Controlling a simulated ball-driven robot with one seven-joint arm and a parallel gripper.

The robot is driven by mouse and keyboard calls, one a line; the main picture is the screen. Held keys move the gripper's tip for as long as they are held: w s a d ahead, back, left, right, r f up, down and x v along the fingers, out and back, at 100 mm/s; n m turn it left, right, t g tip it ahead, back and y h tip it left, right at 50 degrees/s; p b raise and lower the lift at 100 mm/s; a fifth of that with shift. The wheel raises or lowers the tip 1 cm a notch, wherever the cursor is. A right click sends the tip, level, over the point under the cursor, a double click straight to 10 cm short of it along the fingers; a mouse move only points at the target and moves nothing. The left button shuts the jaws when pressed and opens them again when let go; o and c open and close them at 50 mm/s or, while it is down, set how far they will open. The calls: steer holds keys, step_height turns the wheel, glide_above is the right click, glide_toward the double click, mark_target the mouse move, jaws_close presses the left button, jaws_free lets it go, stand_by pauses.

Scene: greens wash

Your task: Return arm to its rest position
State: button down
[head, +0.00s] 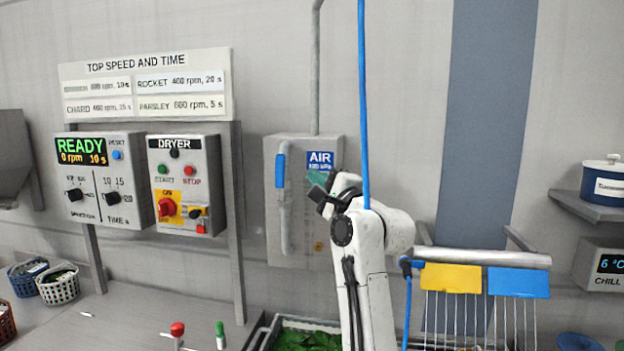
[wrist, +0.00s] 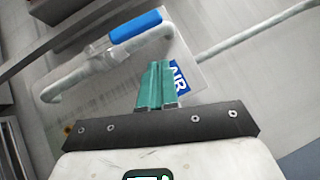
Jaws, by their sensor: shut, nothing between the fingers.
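My gripper (wrist: 156,88) has green fingers that are shut together with nothing between them. In the head view my gripper (head: 318,179) is at the end of my raised white arm, in front of the grey AIR box (head: 300,235) on the wall. In the wrist view the fingers overlap the blue AIR label (wrist: 180,82). The box's blue handle (wrist: 136,26) is beyond the fingertips, and I see a gap in the picture between them. The fingers are partly hidden by the gripper body in the head view.
The READY panel (head: 98,180) and DRYER panel (head: 187,185) are at left. A rail with yellow (head: 451,277) and blue cards is at right. A crate of greens (head: 305,340) stands below; baskets (head: 57,285) are at far left.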

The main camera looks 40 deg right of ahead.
steer(key=s+b, duration=0.1)
steer(key=s, duration=0.6)
steer(key=shift+s+a, duration=0.15)
steer(key=shift+a, duration=0.1)
steer(key=shift+f, duration=0.1)
steer(key=s+a+f+n+g+y, duration=0.1)
steer(key=s+a+f+n+g, duration=0.15)
steer(key=f, duration=0.85)
steer(key=s+a+f+n+g, duration=0.2)
steer(key=a+f+n+g, duration=0.15)
steer(key=f, duration=0.65)
steer(key=s+a+f+n+g+y, duration=0.1)
steer(key=s+a+f+n+g, duration=0.2)
steer(key=f, duration=0.8)
steer(key=s+a+f+n+g, duration=0.2)
steer(key=s+f+n+g, duration=0.1)
steer(key=s+f, duration=0.4)
steer(key=s+a+f+n+g, duration=0.3)
steer(key=s+f, duration=0.4)
steer(key=s, duration=0.5)
steer(key=s+a+f+n+g, duration=0.3)
steer(key=s+f+n, duration=0.3)
steer(key=s, duration=0.3)
steer(key=shift+s+a+f+n+g+y, duration=0.2)
steer(key=shift+s+f+n+g+y, duration=0.15)
steer(key=shift+f+g, duration=0.4)
